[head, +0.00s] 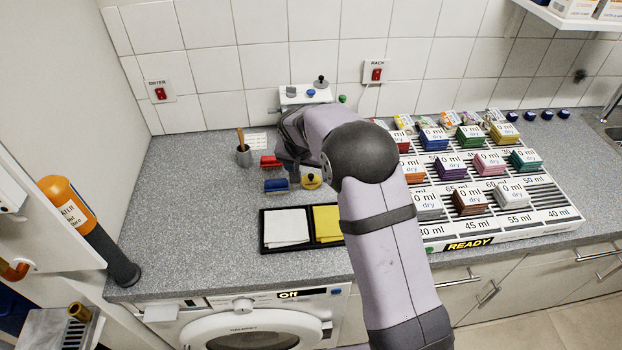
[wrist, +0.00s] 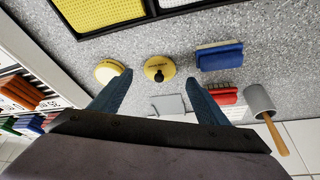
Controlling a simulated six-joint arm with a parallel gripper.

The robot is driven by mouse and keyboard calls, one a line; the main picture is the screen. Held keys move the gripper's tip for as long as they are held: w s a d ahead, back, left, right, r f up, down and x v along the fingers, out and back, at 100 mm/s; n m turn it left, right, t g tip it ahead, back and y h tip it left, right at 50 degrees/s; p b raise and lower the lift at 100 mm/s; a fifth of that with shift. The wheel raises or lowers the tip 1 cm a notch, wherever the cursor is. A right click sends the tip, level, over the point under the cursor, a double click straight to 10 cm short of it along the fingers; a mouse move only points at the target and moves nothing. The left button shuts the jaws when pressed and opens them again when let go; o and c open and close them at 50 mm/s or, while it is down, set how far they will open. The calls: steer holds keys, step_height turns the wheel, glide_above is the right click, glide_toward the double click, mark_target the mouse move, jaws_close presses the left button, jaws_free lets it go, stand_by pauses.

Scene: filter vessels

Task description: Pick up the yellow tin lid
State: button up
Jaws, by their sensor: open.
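The yellow tin lid (head: 311,182) is a small round yellow disc with a black knob, on the grey counter behind the black tray. In the wrist view the lid (wrist: 159,68) shows whole, knob towards the camera. My gripper (wrist: 158,84) is open and empty, its two blue-grey fingers apart. The lid appears between and just beyond the fingertips; the height gap is hard to tell. A cream disc with a yellow rim (wrist: 108,71) is beside it, close to the left fingertip. In the head view my gripper (head: 294,178) is partly hidden by my arm.
A blue brush (wrist: 220,57) and a red brush (wrist: 222,95) lie right of the lid in the wrist view, near a grey cup (wrist: 260,99) with a wooden handle. The black tray (head: 262,240) holds white and yellow cloths. A rack (head: 555,212) of coloured stacks fills the right.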

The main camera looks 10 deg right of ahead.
mark_target(311, 177)
steer(key=shift+p+x, duration=0.85)
steer(key=shift+x, duration=1.15)
steer(key=shift+w+d+r, duration=0.1)
steer(key=c, duration=1.1)
